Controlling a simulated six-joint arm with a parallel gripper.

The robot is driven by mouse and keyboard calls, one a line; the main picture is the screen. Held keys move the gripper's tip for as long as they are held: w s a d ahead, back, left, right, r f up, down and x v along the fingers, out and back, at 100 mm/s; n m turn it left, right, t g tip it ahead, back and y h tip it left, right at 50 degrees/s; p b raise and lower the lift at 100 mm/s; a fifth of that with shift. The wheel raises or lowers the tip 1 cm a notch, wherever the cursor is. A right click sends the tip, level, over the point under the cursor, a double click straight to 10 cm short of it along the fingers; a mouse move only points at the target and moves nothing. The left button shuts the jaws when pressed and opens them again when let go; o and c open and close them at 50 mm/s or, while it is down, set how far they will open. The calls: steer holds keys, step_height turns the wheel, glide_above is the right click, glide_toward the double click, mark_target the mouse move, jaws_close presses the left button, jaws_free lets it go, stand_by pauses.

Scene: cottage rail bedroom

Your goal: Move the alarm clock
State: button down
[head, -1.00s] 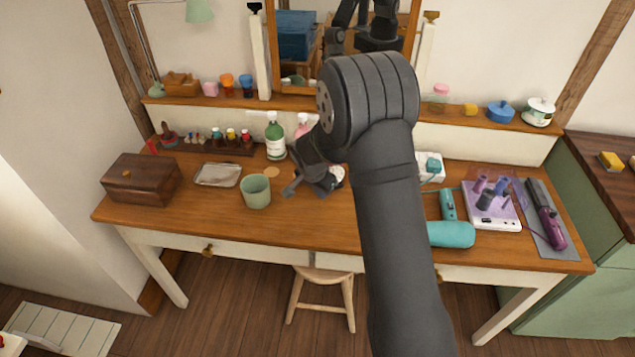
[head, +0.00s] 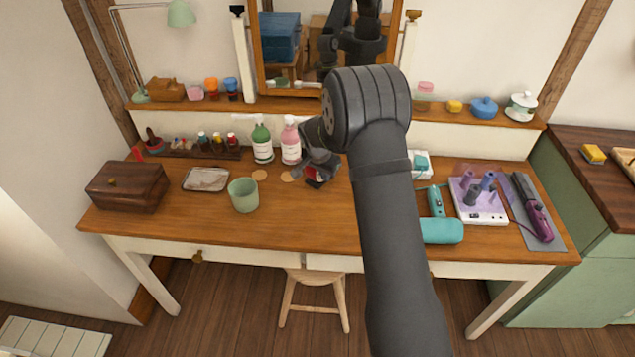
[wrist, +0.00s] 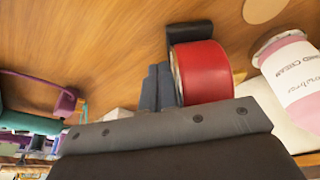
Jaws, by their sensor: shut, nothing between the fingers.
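A red, round-sided object with a pale rim (wrist: 205,72), which looks like the alarm clock, lies close beside my gripper (wrist: 160,84) in the wrist view. My gripper's two fingers are together, with nothing between them. They are at the clock's left side; I cannot tell whether they touch it. A black block (wrist: 188,38) sits against the clock's upper edge; I cannot tell what it is. In the head view only a small red patch of the clock (head: 314,183) shows below my gripper (head: 325,166), which hides the rest.
A pink bottle (head: 290,142) and a green bottle (head: 262,143) stand just left of my gripper on the desk (head: 300,225). A green cup (head: 243,196) is nearer the front. A teal hair dryer (head: 440,230) lies right of my arm. The desk's front middle is clear.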

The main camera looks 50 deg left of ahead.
steer(key=shift+w+a, duration=0.15)
steer(key=shift+w, duration=0.35)
steer(key=shift+w+a, duration=0.15)
steer(key=shift+w, duration=0.35)
steer(key=shift+s, duration=0.1)
